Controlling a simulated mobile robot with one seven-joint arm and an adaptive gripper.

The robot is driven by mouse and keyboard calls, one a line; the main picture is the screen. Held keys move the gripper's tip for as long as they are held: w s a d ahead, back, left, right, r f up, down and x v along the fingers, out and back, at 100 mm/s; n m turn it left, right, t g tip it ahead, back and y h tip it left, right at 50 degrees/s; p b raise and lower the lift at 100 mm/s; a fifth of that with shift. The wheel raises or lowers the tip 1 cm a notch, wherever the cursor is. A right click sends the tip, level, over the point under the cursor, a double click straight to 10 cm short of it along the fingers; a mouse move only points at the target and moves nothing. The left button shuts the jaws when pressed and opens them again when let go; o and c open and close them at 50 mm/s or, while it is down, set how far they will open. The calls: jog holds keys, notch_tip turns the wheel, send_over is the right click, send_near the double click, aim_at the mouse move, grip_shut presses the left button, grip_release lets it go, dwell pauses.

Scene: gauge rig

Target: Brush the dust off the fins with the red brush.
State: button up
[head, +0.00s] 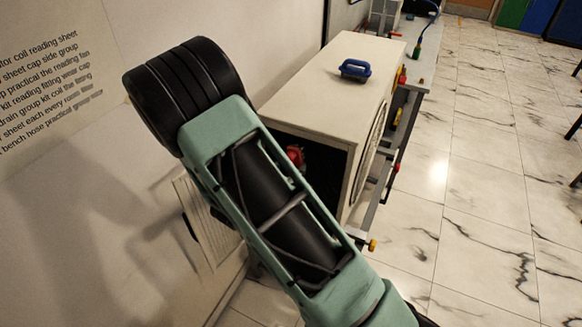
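A white box-shaped unit (330,75) stands along the wall, with a round grille (372,145) on its right side. I cannot make out the fins for certain. My green and black arm crosses the front of the view. My gripper is out of view.
A grey bench (412,95) runs behind and right of the unit, with small red and yellow items at its edge. A pale slatted panel (207,228) stands low by the left wall. The marble floor (480,200) on the right is clear.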

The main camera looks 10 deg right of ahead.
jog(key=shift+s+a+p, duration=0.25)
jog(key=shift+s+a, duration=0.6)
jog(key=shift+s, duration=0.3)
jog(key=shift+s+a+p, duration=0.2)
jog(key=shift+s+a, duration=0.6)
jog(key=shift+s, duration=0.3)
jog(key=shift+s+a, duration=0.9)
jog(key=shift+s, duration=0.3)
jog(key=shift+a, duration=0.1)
